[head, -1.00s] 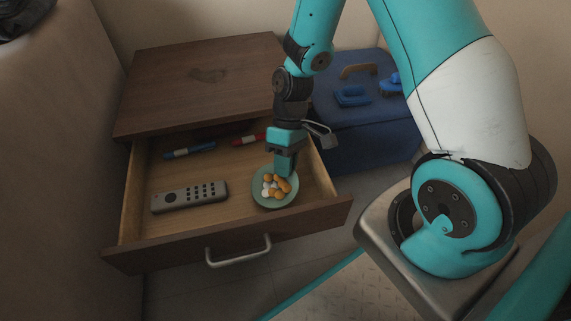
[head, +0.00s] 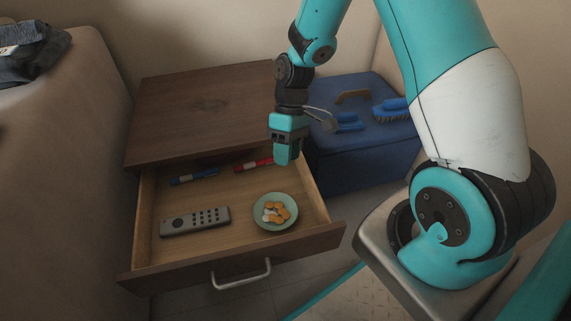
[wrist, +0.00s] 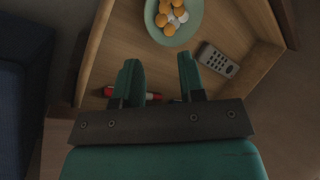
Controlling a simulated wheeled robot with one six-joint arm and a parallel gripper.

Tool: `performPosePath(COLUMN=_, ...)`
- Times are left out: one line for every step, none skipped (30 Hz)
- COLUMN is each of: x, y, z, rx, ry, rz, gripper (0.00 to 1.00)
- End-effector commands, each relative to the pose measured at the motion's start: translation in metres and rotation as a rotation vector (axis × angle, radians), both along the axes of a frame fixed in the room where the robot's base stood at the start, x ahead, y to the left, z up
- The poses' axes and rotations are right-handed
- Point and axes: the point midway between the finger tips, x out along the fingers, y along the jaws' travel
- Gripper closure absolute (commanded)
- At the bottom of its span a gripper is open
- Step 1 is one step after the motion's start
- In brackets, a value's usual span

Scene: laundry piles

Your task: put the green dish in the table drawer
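The green dish (head: 276,224) holds several orange and white pieces. It lies flat on the floor of the open table drawer (head: 232,261), toward the right front. The dish also shows at the top of the wrist view (wrist: 173,38). My gripper (head: 287,158) is above the back right part of the drawer, clear of the dish. In the wrist view my gripper (wrist: 160,72) has its two fingers apart with nothing between them.
The drawer also holds a grey remote (head: 195,221), a blue marker (head: 195,175) and a red marker (head: 253,165). The wooden tabletop (head: 205,110) overhangs its back. A blue box (head: 365,155) with brushes on top stands to the right.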

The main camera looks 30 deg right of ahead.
Motion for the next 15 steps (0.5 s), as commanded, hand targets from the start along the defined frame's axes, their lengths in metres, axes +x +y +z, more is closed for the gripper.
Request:
performPosePath(x=0.003, y=-0.003, z=0.01, rx=0.0, ry=-0.002, rz=-0.002, gripper=0.63)
performPosePath(x=0.004, y=-0.004, z=0.013, rx=0.0, ry=-0.001, rz=-0.002, gripper=0.63)
performPosePath(x=0.005, y=-0.005, z=0.016, rx=0.0, ry=-0.001, rz=-0.001, gripper=0.63)
performPosePath(x=0.006, y=-0.006, z=0.017, rx=0.0, ry=-0.001, rz=-0.001, gripper=0.63)
performPosePath(x=0.007, y=-0.006, z=0.019, rx=0.0, ry=-0.002, rz=-0.001, gripper=0.63)
performPosePath(x=0.007, y=-0.005, z=0.023, rx=-0.001, ry=-0.006, rz=0.002, gripper=0.63)
performPosePath(x=0.007, y=-0.003, z=0.028, rx=-0.002, ry=-0.012, rz=0.003, gripper=0.63)
performPosePath(x=0.007, y=0.0, z=0.034, rx=-0.005, ry=-0.021, rz=0.006, gripper=0.63)
performPosePath(x=0.006, y=0.006, z=0.045, rx=-0.008, ry=-0.035, rz=0.009, gripper=0.63)
performPosePath(x=0.005, y=0.012, z=0.055, rx=-0.012, ry=-0.05, rz=0.013, gripper=0.63)
performPosePath(x=0.002, y=0.019, z=0.066, rx=-0.014, ry=-0.067, rz=0.017, gripper=0.63)
performPosePath(x=-0.002, y=0.029, z=0.084, rx=-0.017, ry=-0.093, rz=0.022, gripper=0.63)
performPosePath(x=-0.007, y=0.038, z=0.098, rx=-0.018, ry=-0.114, rz=0.027, gripper=0.63)
performPosePath(x=-0.014, y=0.046, z=0.113, rx=-0.019, ry=-0.137, rz=0.032, gripper=0.63)
performPosePath(x=-0.024, y=0.058, z=0.131, rx=-0.019, ry=-0.166, rz=0.037, gripper=0.63)
